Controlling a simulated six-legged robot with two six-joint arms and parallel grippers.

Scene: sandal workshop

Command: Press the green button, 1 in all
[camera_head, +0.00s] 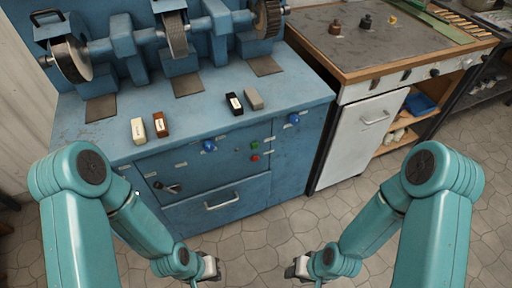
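The green button (254,145) is small and sits on the front panel of the blue grinding machine (190,175), just above a red button (255,157). My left gripper (211,268) hangs in front of the machine, low in the picture and below and left of the green button, apart from it. My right gripper (298,268) is low in the picture, below and right of the button, also apart. Both grippers look small and seem to hold nothing. I cannot tell whether their fingers are open or shut.
Blue knobs (209,146) are on the panel, with a drawer handle (222,201) below. Several small blocks (138,130) lie on the machine top. A workbench with a white door (361,138) stands at right. The stone floor (250,245) between my arms is clear.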

